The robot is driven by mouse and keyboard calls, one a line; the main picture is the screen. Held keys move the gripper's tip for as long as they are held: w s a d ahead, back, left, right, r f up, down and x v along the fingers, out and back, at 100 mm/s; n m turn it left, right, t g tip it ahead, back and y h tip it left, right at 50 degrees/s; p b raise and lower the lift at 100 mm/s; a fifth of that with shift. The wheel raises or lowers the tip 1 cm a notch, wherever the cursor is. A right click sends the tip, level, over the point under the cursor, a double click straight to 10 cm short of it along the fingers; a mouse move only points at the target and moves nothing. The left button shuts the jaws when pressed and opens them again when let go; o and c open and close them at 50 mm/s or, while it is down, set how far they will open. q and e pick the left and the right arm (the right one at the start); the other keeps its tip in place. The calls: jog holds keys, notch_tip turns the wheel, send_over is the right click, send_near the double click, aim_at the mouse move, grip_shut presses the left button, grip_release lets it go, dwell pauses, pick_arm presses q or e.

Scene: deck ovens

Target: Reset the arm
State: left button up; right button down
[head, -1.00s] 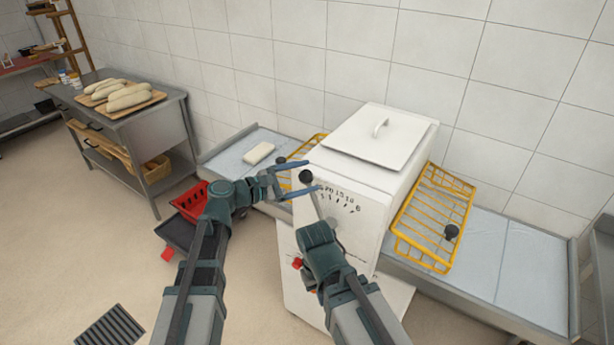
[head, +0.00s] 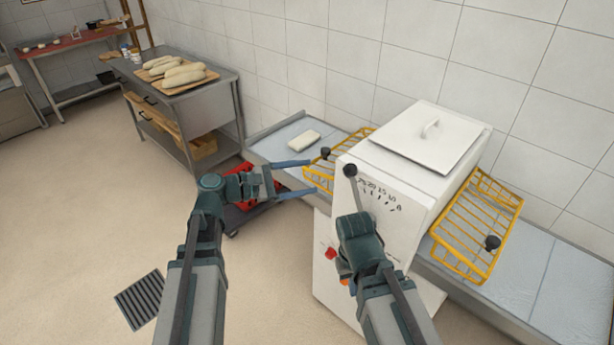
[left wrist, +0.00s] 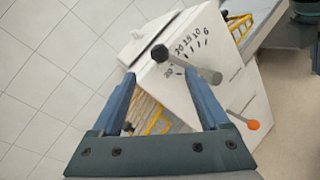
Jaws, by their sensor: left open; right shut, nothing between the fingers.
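My left gripper (head: 312,178) is open and empty in the head view. Its two blue fingers point right toward the white dough divider (head: 395,155), in front of the near end of the yellow rack. In the left wrist view both fingers (left wrist: 160,95) stand wide apart, with the divider's numbered dial face and black-knobbed lever (left wrist: 185,62) beyond them. That black knob (head: 350,170) also shows in the head view. My right arm's end (head: 360,238) is in front of the divider's front; its fingers are hidden by its own housing.
Yellow racks (head: 478,222) flank the divider on a steel bench (head: 545,262). A white block (head: 303,140) lies on the bench's left part. A steel table (head: 215,95) holds loaves on a board. A red crate (head: 238,180) stands behind my left gripper.

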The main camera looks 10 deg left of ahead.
pick_arm(q)
jog(key=s+d+f+m+g+y, duration=0.55)
jog(key=s+d+f+m, duration=0.3)
jog(key=f, duration=0.35)
jog(key=s+a+f+m+g+y, duration=0.2)
jog(key=s+a+f+m+y, duration=0.3)
jog(key=m, duration=0.7)
jog(key=s+f+y, duration=0.2)
jog(key=s+y, duration=0.2)
jog(key=y, duration=0.1)
jog(key=shift+a+f, duration=0.15)
jog(key=shift+a, duration=0.05)
